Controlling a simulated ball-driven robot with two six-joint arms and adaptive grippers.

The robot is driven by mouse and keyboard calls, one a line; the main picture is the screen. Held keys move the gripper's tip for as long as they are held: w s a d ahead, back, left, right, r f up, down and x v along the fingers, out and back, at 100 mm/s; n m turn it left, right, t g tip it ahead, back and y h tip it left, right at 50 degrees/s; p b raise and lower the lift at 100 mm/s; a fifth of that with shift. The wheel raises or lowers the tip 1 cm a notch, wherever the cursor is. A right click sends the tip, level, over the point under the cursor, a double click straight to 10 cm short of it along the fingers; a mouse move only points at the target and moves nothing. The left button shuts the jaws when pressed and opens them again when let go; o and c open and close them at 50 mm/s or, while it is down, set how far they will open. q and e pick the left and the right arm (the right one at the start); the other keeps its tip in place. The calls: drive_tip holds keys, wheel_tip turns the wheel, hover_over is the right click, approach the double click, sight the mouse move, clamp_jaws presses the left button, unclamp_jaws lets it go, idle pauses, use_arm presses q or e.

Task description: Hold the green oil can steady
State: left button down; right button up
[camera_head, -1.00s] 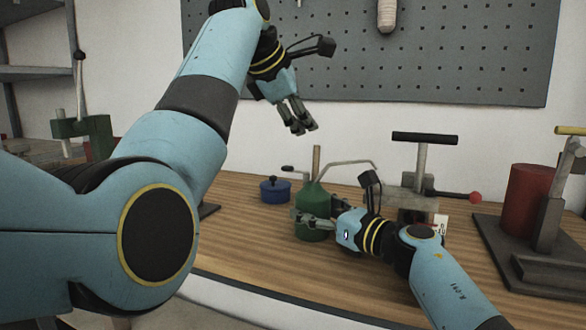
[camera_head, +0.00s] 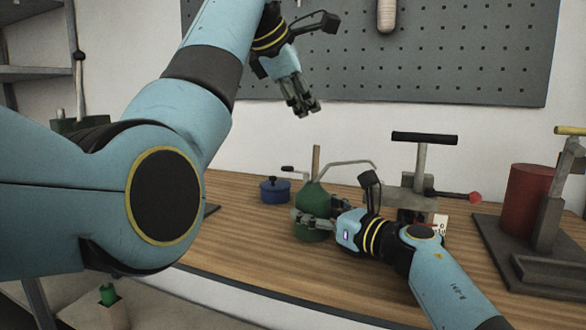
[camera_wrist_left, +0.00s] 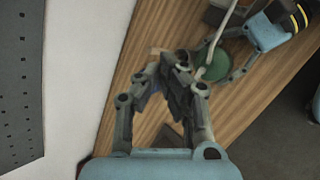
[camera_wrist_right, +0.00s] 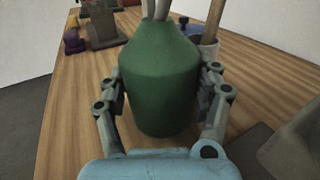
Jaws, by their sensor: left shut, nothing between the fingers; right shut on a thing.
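The green oil can (camera_head: 314,199) stands upright on the wooden bench, with a thin bent spout rising from its top. It fills the middle of the right wrist view (camera_wrist_right: 160,75), with a finger on each side of its body. My right gripper (camera_head: 318,220) is shut on the can's body. My left gripper (camera_head: 305,108) is shut and empty in the air above and behind the can. In the left wrist view its closed fingers (camera_wrist_left: 175,75) show over the bench, and part of the can (camera_wrist_left: 212,64) shows beyond them.
A small blue lidded pot (camera_head: 275,190) stands left of the can. A grey press with a black handle (camera_head: 424,140) stands to the right. A red cylinder (camera_head: 528,200) stands on a dark plate at far right. A pegboard (camera_head: 440,50) hangs behind. Bench front is clear.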

sight(299, 172)
use_arm(q)
drive_tip(key=shift+w+a+f, duration=0.1)
drive_tip(key=shift+a+f, duration=0.1)
drive_tip(key=shift+f, duration=1.2)
drive_tip(key=shift+w+a+f, duration=0.1)
drive_tip(key=shift+a+f, duration=0.05)
drive_tip(key=shift+f, duration=1.3)
drive_tip(key=shift+a+f, duration=0.2)
drive_tip(key=shift+f, duration=1.2)
drive_tip(key=shift+a+f, duration=0.1)
drive_tip(key=shift+f, duration=0.3)
drive_tip(key=shift+a+f, duration=0.1)
drive_tip(key=shift+f, duration=0.6)
drive_tip(key=shift+r, duration=0.1)
drive_tip(key=shift+d+r, duration=0.2)
drive_tip(key=shift+r, duration=0.85)
drive_tip(key=shift+s+d+r, duration=0.1)
drive_tip(key=shift+d+r, duration=0.05)
drive_tip(key=shift+r, duration=1.1)
drive_tip(key=shift+s+d+r, duration=0.1)
drive_tip(key=shift+d+r, duration=0.05)
drive_tip(key=shift+r, duration=1.1)
